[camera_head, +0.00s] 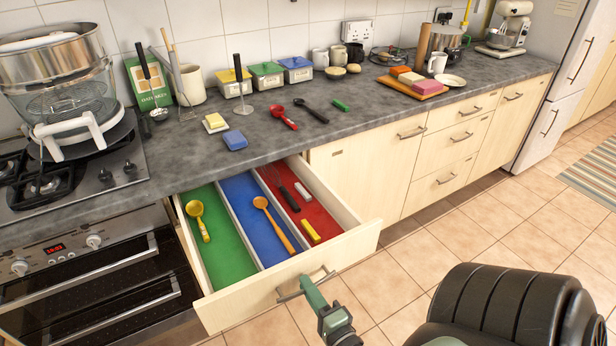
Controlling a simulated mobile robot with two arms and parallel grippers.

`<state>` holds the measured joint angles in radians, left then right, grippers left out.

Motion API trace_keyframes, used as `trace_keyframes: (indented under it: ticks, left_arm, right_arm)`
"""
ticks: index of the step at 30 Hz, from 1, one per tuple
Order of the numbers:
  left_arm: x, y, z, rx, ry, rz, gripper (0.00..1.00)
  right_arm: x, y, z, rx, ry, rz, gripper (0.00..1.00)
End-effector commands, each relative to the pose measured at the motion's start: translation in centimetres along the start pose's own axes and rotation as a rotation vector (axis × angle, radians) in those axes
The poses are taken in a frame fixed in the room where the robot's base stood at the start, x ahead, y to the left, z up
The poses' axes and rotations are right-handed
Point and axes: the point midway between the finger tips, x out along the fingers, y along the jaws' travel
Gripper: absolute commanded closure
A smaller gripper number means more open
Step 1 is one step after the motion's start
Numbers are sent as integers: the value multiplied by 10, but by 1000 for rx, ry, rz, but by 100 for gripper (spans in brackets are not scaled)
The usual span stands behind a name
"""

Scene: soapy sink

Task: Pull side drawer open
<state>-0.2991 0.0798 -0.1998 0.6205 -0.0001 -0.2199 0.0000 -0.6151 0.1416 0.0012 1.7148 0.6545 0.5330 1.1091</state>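The side drawer (352,247) stands pulled out from under the worktop, with its compartments showing. Its green section (222,262) holds a yellow ladle, the blue one a wooden spoon, the red one a whisk and small blocks. The metal drawer handle (288,296) is on the pale wooden front. My green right gripper (307,284) reaches up from below, its tip over the middle of the handle. Only one finger shows clearly, so its grip on the handle cannot be made out. My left gripper is out of view.
The oven (100,290) and hob stand left of the drawer. Closed cupboards and drawers (459,133) run to the right. The grey worktop (290,145) above carries utensils, sponges and jars. The tiled floor (450,235) on the right is clear.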

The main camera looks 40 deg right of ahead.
Motion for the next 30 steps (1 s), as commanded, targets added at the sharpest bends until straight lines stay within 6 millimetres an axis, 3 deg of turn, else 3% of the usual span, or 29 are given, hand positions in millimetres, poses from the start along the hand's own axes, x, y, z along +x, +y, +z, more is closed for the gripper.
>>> trace_keyframes:
  ticks: [1,2,13,24,30]
  left_arm:
    - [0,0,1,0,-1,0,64]
    - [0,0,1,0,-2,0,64]
    - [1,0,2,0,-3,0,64]
    - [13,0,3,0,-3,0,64]
    - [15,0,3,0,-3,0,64]
  right_arm:
    - [0,1,0,0,0,2,72]
    - [0,1,0,0,0,2,64]
    - [-4,1,0,0,0,1,64]
    - [-61,3,0,0,-1,5,64]
    - [-77,1,0,-1,-1,3,64]
